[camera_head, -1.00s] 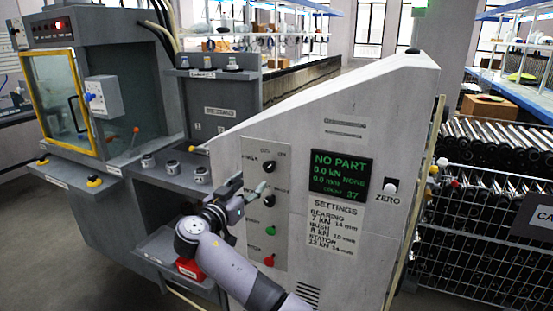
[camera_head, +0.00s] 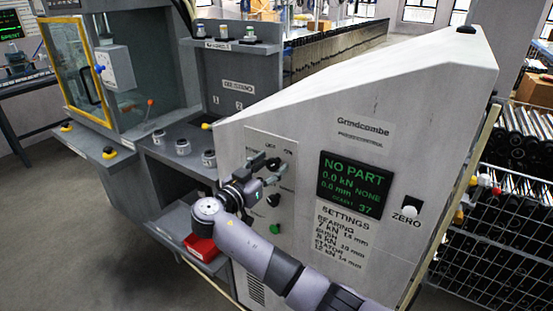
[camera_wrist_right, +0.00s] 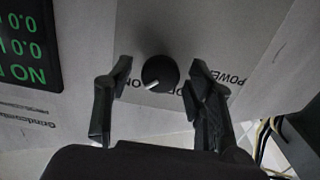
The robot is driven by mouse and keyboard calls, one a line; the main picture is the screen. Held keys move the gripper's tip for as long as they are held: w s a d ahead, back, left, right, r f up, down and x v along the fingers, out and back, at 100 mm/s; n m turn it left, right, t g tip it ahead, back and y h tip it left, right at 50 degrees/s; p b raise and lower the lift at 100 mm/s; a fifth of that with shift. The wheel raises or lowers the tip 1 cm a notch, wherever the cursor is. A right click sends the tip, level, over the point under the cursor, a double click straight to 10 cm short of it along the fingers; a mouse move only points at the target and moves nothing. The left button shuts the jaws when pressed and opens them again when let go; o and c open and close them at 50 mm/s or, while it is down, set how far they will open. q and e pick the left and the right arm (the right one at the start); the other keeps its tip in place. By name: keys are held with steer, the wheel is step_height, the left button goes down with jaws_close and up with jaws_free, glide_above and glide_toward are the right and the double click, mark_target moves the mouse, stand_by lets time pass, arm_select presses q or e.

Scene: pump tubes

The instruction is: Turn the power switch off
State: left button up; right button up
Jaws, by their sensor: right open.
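The power switch is a round black knob (camera_wrist_right: 160,73) with a white pointer mark, on the light grey panel in the right wrist view. The mark points to the lower left, on the side of the "ON" lettering. "POWER" lettering shows to the right, and another label is partly hidden by a finger. My right gripper (camera_wrist_right: 160,82) is open, with one finger on each side of the knob and visible gaps to it. In the head view my right gripper (camera_head: 264,170) is at the upper part of the control panel (camera_head: 258,145). My left gripper is not in view.
Below the gripper are another black knob (camera_head: 273,200) and a green button (camera_head: 275,228). A display (camera_head: 354,187) reading "NO PART" and a ZERO button (camera_head: 409,208) are to the right. A red box (camera_head: 201,248) sits on a low shelf at the left.

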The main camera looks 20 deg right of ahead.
steer(key=shift+s+a+r, duration=0.1)
steer(key=shift+c, duration=0.5)
steer(key=c, duration=1)
